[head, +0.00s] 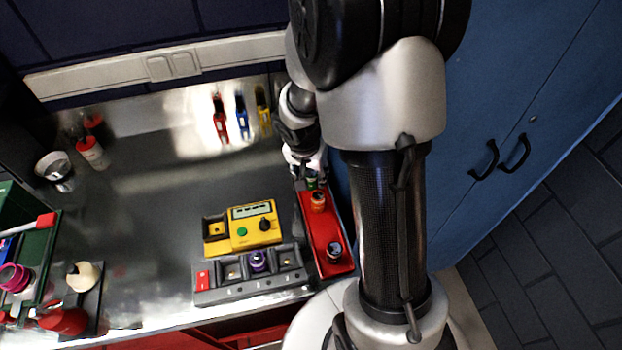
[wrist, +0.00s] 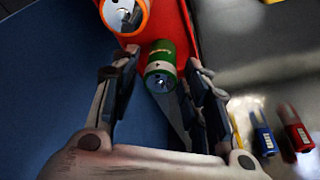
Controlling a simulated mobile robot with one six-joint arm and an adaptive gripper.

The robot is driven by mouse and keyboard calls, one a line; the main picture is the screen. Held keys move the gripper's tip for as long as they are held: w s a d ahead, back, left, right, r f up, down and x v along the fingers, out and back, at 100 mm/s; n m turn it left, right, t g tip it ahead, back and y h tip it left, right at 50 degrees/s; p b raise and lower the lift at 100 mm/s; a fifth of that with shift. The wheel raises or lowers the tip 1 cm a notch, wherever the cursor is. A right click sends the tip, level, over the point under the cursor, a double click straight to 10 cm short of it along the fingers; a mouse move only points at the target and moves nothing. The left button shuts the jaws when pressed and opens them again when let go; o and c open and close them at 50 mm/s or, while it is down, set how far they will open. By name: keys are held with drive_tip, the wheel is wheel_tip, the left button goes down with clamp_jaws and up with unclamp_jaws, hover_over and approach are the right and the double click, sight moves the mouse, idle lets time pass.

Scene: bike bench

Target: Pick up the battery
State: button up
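A green battery (wrist: 160,68) stands between the two fingers of my gripper (wrist: 162,62) in the wrist view, with a narrow gap on each side. My gripper is open. In the head view the gripper (head: 308,170) is over the far end of a red tray (head: 327,228), and the green battery (head: 311,183) is partly hidden below it. An orange battery (head: 318,201) stands in the tray just nearer, and it also shows in the wrist view (wrist: 125,15). Another battery (head: 335,250) stands at the tray's near end. A purple battery (head: 258,261) sits in a grey charger (head: 215,294).
A yellow device (head: 254,239) with a display stands behind the charger. Red, blue and yellow items (head: 241,118) lie at the back. Bottles and a green rack (head: 42,262) are at left. A blue cabinet (head: 475,110) stands right of the bench.

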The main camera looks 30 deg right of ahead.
clamp_jaws()
drive_tip(key=shift+r, duration=0.1)
idle(0.3)
